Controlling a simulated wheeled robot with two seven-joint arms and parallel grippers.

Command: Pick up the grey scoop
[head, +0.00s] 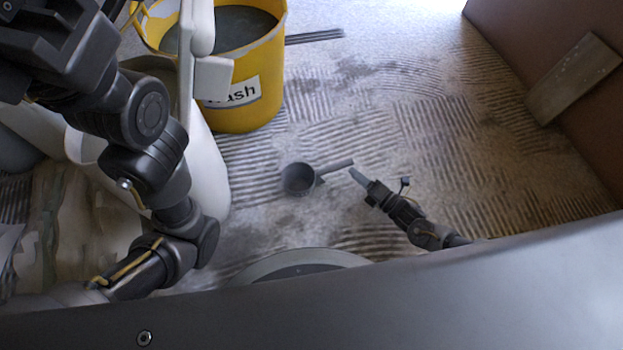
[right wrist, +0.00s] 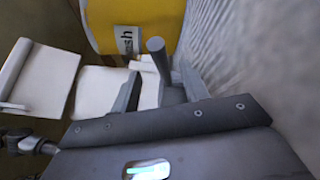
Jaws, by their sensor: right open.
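The grey scoop (head: 298,180) lies on the floor in the middle of the head view, its round cup at the left and its handle pointing right. My right gripper (head: 356,174) is just right of the handle's end, its jaws towards it. In the right wrist view, the scoop's handle (right wrist: 156,48) shows between and beyond the two open fingers of my right gripper (right wrist: 160,92). I cannot tell whether a finger touches the handle. The cup is mostly hidden there. My left arm comes in at the left of the head view, but its gripper cannot be made out.
A yellow bucket (head: 238,108) labelled "wash", holding grey liquid, stands behind the scoop; it also shows in the right wrist view (right wrist: 108,20). A flat grey-brown board (head: 573,78) leans on the brown wall (head: 510,30) at right. The ridged floor around the scoop is mostly free.

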